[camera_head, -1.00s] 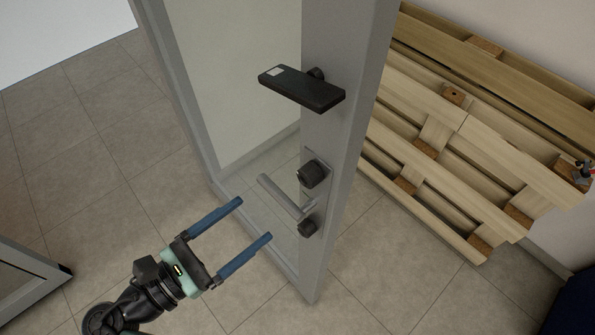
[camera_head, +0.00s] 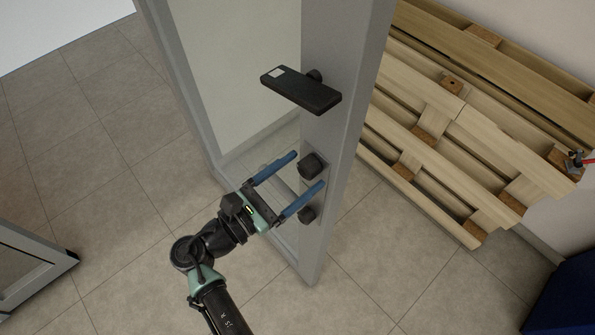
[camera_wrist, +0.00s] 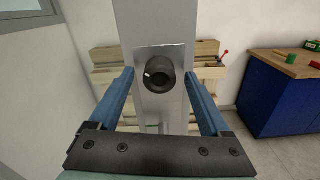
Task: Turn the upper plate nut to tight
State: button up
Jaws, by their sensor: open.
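The upper plate nut (camera_head: 311,166) is a dark round knob on the metal plate of the glazed door's grey edge frame. In the wrist view the upper plate nut (camera_wrist: 159,74) faces me, with a small light mark on its left side. A lower plate nut (camera_head: 306,215) sits below it. My gripper (camera_head: 309,168) is open, its two blue fingers pointing at the plate, one on each side of the upper nut. In the wrist view the nut shows between the fingertips with a gap on both sides; I cannot tell whether the tips reach its depth.
A flat black box-shaped part (camera_head: 301,90) sticks out of the door above the nut. The lever handle is mostly hidden by my gripper. Wooden pallets (camera_head: 450,120) lean against the wall at right. A blue cabinet (camera_wrist: 280,100) stands right in the wrist view.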

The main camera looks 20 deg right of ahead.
grip_shut()
jog(key=shift+m, duration=0.3)
jog(key=m+b, duration=0.3)
jog(key=m, duration=0.2)
jog(key=shift+f, duration=0.2)
jog(key=m+b, duration=0.3)
jog(key=m, duration=0.1)
jog(key=shift+s, duration=0.1)
jog(key=shift+r+m+b, duration=0.1)
jog(key=shift+m+b, duration=0.45)
jog(key=shift+m, duration=0.15)
